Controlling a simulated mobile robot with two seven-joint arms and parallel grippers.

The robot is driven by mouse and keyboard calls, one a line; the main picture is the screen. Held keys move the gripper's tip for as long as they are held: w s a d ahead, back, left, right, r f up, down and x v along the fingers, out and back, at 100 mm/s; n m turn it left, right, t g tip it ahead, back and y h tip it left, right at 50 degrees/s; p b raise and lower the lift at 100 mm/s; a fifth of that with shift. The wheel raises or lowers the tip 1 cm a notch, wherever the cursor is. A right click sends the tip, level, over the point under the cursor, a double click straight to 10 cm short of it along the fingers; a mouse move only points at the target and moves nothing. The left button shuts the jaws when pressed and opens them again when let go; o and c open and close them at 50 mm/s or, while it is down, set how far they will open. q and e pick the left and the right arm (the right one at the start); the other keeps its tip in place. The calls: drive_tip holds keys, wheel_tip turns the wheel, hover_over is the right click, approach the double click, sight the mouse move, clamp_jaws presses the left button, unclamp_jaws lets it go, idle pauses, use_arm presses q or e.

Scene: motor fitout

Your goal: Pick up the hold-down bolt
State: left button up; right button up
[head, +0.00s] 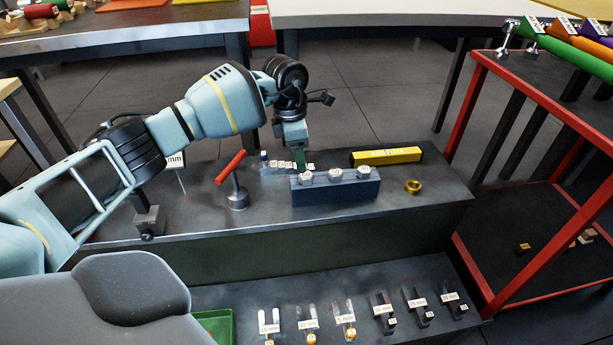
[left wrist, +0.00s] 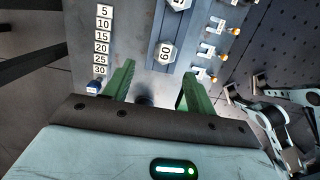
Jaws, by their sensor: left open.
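Pale hex heads with number labels sit in a row on a blue block (head: 335,191) on the workbench; they look like bolt heads. The leftmost hex head (head: 305,177) is nearest my left gripper. In the left wrist view a hex head marked 60 (left wrist: 166,53) sits on the blue block, ahead of the fingers and to the right of their middle. My left gripper (head: 299,160) is open, with green fingers, just behind the block's left end. Its fingers also show in the left wrist view (left wrist: 153,88), with a dark shape between them that I cannot identify.
A red-handled tool (head: 231,168) stands left of the block. A yellow bar (head: 386,157) and a brass ring (head: 413,186) lie to the right. Number tags (left wrist: 102,42) line the bench behind. Labelled parts (head: 346,318) sit on the lower shelf. A red-framed cart (head: 469,110) stands right.

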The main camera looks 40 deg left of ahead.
sight(306, 175)
use_arm(q)
drive_tip(key=shift+w+d+f, duration=0.1)
drive_tip(key=shift+d+f, duration=0.15)
drive_tip(key=shift+f, duration=0.55)
drive_tip(key=f, duration=0.1)
drive_tip(key=f+b, duration=0.1)
drive_tip(key=d+f+b, duration=0.1)
drive_tip(key=f, duration=0.1)
drive_tip(key=shift+w, duration=0.25)
use_arm(e)
drive_tip(key=f, duration=0.1)
drive_tip(key=s+f, duration=0.1)
drive_tip(key=shift+f+g, duration=0.3)
use_arm(q)
drive_tip(key=shift+c, duration=0.3)
drive_tip(key=c, duration=0.7)
clamp_jaws()
use_arm(e)
drive_tip(key=shift+w+r, duration=0.1)
drive_tip(key=shift+w, duration=0.1)
